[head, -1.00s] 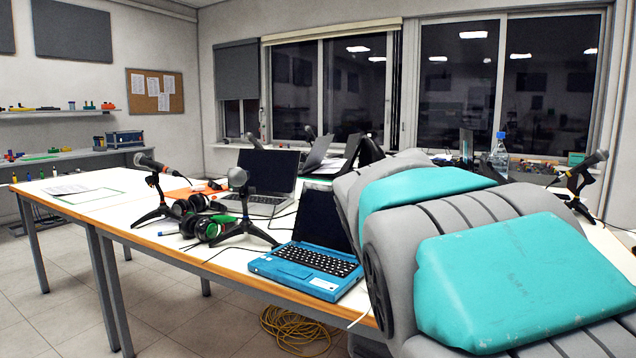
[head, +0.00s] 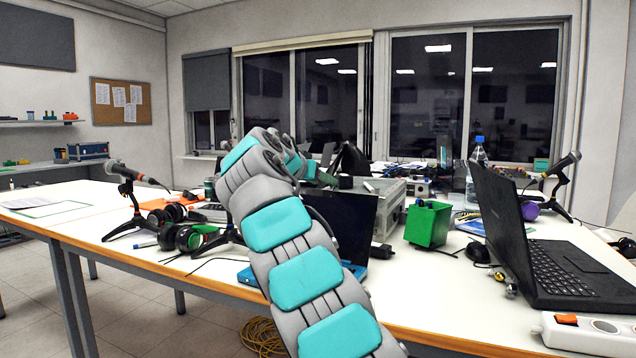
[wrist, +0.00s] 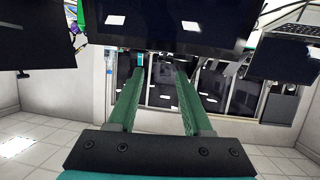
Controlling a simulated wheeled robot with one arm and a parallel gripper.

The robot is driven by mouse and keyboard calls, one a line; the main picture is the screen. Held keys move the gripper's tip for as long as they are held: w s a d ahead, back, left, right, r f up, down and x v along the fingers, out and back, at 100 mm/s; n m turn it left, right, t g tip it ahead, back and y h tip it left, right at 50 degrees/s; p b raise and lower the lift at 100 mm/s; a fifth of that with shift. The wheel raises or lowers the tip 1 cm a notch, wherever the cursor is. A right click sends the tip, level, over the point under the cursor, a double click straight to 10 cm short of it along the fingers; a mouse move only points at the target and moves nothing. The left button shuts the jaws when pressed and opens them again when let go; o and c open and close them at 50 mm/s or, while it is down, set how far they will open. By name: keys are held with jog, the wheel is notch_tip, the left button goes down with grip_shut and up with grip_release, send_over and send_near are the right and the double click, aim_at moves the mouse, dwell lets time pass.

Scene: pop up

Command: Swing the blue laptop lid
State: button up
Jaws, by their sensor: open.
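The blue laptop stands open on the table in the head view. Its dark screen lid (head: 352,222) is upright behind my arm, and only slivers of its blue base (head: 247,276) show; my arm hides most of the keyboard. In the wrist view, a wide dark panel (wrist: 175,28), apparently this lid, spans the top with light reflections on it. My gripper (wrist: 157,75) is open, its two green fingers spread and empty. The fingertips are near the panel's edge; I cannot tell if they touch.
A black laptop (head: 560,270) stands open at the right, with a white power strip (head: 590,332) in front. A green box (head: 428,223) is right of the blue lid. Headphones (head: 190,238) and a microphone (head: 122,172) on a stand are at the left.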

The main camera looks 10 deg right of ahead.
jog(key=p+x, duration=0.1)
jog(key=x, duration=0.1)
jog(key=p+x, duration=0.1)
jog(key=x, duration=0.2)
jog(key=p+x, duration=0.1)
jog(key=x, duration=0.2)
jog(key=shift+w+a+r, duration=0.2)
jog(key=shift+w+r, duration=0.15)
jog(key=shift+w, duration=0.05)
jog(key=shift+s+a+f, duration=0.1)
jog(key=shift+c, duration=0.7)
grip_shut()
